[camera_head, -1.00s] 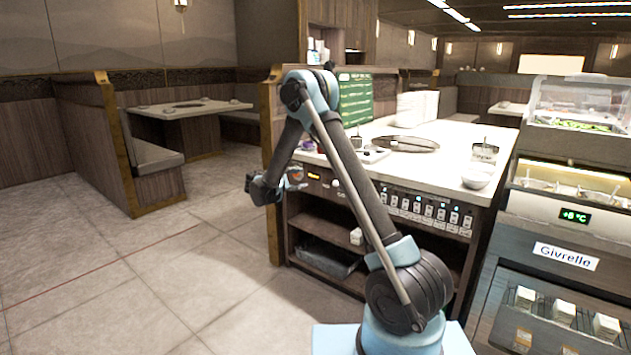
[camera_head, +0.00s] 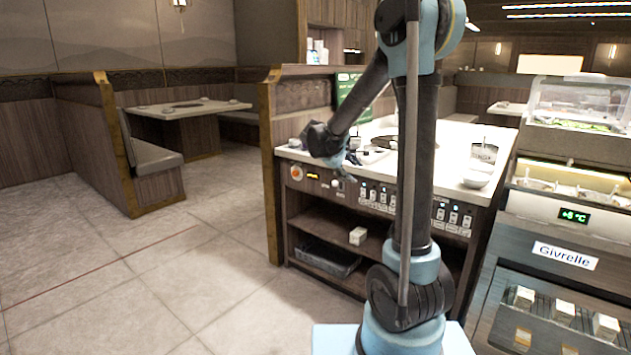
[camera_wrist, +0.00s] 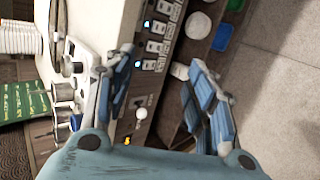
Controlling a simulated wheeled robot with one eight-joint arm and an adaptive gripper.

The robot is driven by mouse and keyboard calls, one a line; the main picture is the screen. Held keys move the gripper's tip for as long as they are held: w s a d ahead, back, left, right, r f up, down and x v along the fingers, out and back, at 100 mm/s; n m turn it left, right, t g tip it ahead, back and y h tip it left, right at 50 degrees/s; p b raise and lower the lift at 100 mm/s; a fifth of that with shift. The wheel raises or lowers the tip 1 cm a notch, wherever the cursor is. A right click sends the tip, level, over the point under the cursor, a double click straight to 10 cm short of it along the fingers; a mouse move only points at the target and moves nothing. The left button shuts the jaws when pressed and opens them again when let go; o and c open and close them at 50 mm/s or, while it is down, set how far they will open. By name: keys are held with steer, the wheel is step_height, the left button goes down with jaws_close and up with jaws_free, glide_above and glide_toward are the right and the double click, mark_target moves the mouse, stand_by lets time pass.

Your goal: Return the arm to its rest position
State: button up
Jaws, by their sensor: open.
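My gripper (camera_head: 345,172) hangs in front of the counter's control panel in the head view, at the left end of my raised arm. In the wrist view my gripper (camera_wrist: 160,85) has its two blue fingers spread apart with nothing between them. The upper arm stands nearly upright, and the forearm slopes down to the left from the elbow near the top edge. Part of the counter is hidden behind the arm.
The counter (camera_head: 470,140) stands close behind my gripper, with a panel of switches and an open shelf (camera_head: 320,235) below. A wooden partition (camera_head: 270,150) edges it on the left. The refrigerated case (camera_head: 565,210) stands at the right. The floor at the left is clear.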

steer(key=s+d+m+g+y, duration=0.25)
steer(key=s+d, duration=0.35)
steer(key=s, duration=0.6)
steer(key=s+f+m+y, duration=0.2)
steer(key=s+f, duration=0.3)
steer(key=s, duration=0.9)
steer(key=s+f+m+g+y, duration=0.1)
steer(key=s+f+m+y, duration=0.2)
steer(key=s, duration=1.1)
step_height(320, 180, down, 3)
steer(key=shift+s+a+m, duration=0.15)
steer(key=shift+a+m, duration=0.2)
steer(key=shift+m, duration=0.8)
steer(key=shift+g, duration=0.25)
